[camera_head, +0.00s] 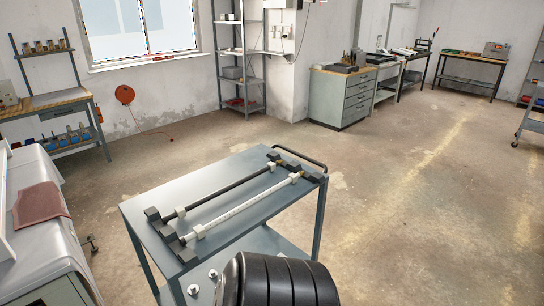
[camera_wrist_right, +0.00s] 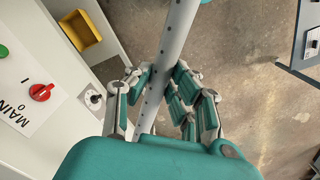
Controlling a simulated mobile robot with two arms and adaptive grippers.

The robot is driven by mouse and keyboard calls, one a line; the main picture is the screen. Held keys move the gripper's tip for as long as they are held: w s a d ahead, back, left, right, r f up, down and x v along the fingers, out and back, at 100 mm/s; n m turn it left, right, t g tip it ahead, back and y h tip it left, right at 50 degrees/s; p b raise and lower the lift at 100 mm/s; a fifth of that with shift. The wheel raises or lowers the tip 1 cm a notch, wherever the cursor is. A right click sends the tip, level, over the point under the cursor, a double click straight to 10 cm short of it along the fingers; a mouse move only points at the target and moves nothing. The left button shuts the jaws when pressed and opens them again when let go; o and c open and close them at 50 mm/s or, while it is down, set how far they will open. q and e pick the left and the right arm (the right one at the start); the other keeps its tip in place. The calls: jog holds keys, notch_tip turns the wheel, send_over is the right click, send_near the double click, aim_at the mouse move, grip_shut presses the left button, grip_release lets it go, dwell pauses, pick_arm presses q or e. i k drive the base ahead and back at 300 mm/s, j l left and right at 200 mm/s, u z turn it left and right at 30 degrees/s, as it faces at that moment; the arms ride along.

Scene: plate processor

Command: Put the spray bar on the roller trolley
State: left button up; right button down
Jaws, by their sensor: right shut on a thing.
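The spray bar (camera_wrist_right: 168,55) is a grey tube with a row of small holes. It runs from the top of the right wrist view down between the fingers of my right gripper (camera_wrist_right: 164,90), which is shut on it. Its ends are out of view. The roller trolley (camera_head: 205,178) is a blue-grey cart in the middle of the head view. A dark roller (camera_head: 228,187) and a white roller (camera_head: 240,212) lie side by side across its top, their ends in black blocks. My right gripper and the bar do not show in the head view. My left gripper is in neither view.
A white machine (camera_head: 50,245) with a reddish cloth (camera_head: 40,208) on it stands left of the trolley. The right wrist view shows a panel with a red switch (camera_wrist_right: 41,92) and a yellow bin (camera_wrist_right: 82,30). The floor right of the trolley is clear.

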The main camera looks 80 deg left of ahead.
aim_at(205, 178)
jog(key=u, duration=4.3)
jog(key=i+l+u, duration=0.1)
jog(key=l, duration=0.25)
jog(key=i+l+u, duration=0.25)
jog(key=i+l, duration=0.15)
jog(key=l, duration=0.35)
jog(key=i+l+u, duration=0.15)
jog(key=l, duration=0.25)
jog(key=i+l+u, duration=0.1)
jog(key=l, duration=0.3)
